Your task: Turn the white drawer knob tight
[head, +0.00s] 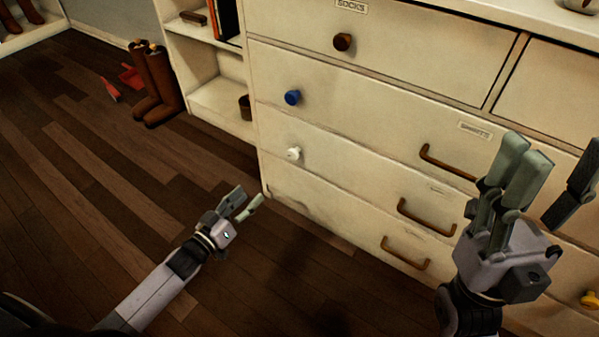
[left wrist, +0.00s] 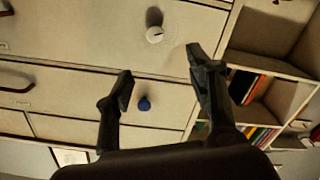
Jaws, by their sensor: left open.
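The white drawer knob (head: 293,154) sits on the left side of a cream drawer front, below a blue knob (head: 292,97). In the left wrist view, which is upside down, the white knob (left wrist: 154,34) shows beyond the fingertips, with its shadow beside it. My left gripper (head: 246,204) is open and empty, below and left of the white knob and apart from it. Its spread fingers also show in the left wrist view (left wrist: 162,72). My right gripper (head: 550,178) is raised in front of the dresser at the right, fingers apart, with nothing seen between them.
The cream dresser (head: 390,90) has a brown knob (head: 343,42), several brown bar handles (head: 425,217) and a yellow knob (head: 590,299) at lower right. A shelf (head: 217,98) adjoins it at left. Brown boots (head: 157,85) stand on the wooden floor, which is clear around my left arm.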

